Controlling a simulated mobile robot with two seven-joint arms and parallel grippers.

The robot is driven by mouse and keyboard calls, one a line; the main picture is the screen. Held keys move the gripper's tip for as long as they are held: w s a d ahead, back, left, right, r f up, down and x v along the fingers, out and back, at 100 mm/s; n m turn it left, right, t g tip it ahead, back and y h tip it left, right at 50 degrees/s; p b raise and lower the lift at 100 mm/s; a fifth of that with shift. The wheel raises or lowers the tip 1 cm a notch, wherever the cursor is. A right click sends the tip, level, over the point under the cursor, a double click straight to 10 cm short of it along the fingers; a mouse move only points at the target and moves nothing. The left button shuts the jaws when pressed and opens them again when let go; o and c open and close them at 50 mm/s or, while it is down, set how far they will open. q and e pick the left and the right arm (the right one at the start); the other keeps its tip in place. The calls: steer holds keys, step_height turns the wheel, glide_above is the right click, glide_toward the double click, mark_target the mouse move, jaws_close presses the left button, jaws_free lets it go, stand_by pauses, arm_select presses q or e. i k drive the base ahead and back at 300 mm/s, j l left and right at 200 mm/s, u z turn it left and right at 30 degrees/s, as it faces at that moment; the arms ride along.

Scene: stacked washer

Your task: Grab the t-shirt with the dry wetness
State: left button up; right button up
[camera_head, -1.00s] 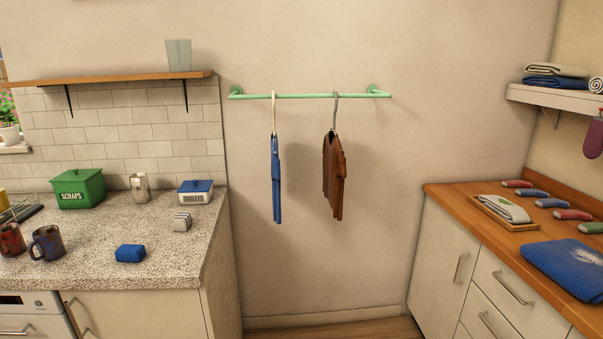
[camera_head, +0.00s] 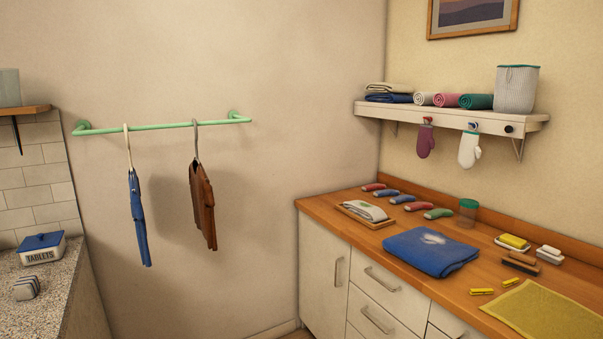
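A blue t-shirt (camera_head: 138,218) hangs on a pale hanger from the green wall rail (camera_head: 165,126), seen nearly edge-on. A brown t-shirt (camera_head: 203,205) hangs on a grey hanger to its right, also turned mostly sideways. A folded blue cloth (camera_head: 430,251) with a pale mark lies on the wooden counter at right; I cannot tell for sure that it is a t-shirt. I cannot tell which garment is dry. Neither of my grippers is in view.
A shelf (camera_head: 450,117) with towels and mitts is above. A stone counter (camera_head: 45,297) is at left.

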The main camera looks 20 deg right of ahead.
mark_target(137, 206)
steer(key=z, duration=1.6)
steer(key=u, duration=1.8)
steer(key=i+l+u, duration=0.1)
steer(key=u, duration=0.25)
steer(key=i+l+u, duration=0.15)
steer(key=u, duration=0.2)
steer(key=i+l+u, duration=0.3)
steer(key=l, duration=0.35)
steer(key=i+l+u, duration=0.15)
steer(key=l, duration=0.2)
steer(key=i, duration=0.05)
